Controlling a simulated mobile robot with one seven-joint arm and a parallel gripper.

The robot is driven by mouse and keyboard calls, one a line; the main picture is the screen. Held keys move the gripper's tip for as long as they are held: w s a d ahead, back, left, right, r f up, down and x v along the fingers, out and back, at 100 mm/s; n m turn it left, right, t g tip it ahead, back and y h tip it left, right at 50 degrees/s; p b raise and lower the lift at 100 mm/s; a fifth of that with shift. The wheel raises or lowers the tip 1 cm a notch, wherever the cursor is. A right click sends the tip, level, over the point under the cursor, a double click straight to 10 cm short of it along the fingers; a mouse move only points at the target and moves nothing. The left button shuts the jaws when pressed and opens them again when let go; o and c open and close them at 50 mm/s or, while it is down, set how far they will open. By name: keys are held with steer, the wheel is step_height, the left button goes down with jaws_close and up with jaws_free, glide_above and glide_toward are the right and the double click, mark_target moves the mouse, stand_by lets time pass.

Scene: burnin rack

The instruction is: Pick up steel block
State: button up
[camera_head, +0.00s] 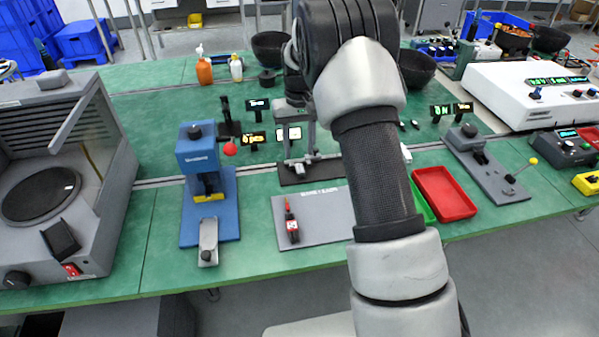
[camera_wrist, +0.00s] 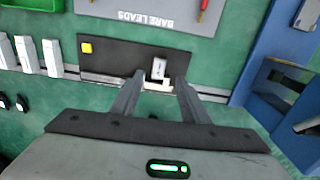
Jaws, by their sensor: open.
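A small pale, silvery block (camera_wrist: 158,67), which looks like the steel block, is on a dark plate (camera_wrist: 110,53) in the wrist view. My gripper (camera_wrist: 158,80) is open, with one finger on each side of the block's near end. I cannot tell whether either finger touches it. In the head view my gripper (camera_head: 298,150) points down over the same dark plate (camera_head: 325,171). The block is too small there to make out clearly.
A grey "BARE LEADS" mat (camera_head: 325,215) holds a red tool (camera_head: 291,220). A blue press (camera_head: 197,150) stands left. A red tray (camera_head: 444,194) lies right. Several white pieces (camera_wrist: 51,58) stand beside the plate. Green bench (camera_head: 255,255) is clear at the front.

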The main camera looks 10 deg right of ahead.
mark_target(300, 168)
step_height(300, 168, down, 7)
steer(key=shift+d+r+b, duration=0.1)
steer(key=shift+r+b, duration=0.1)
steer(key=shift+b, duration=0.1)
jaws_close()
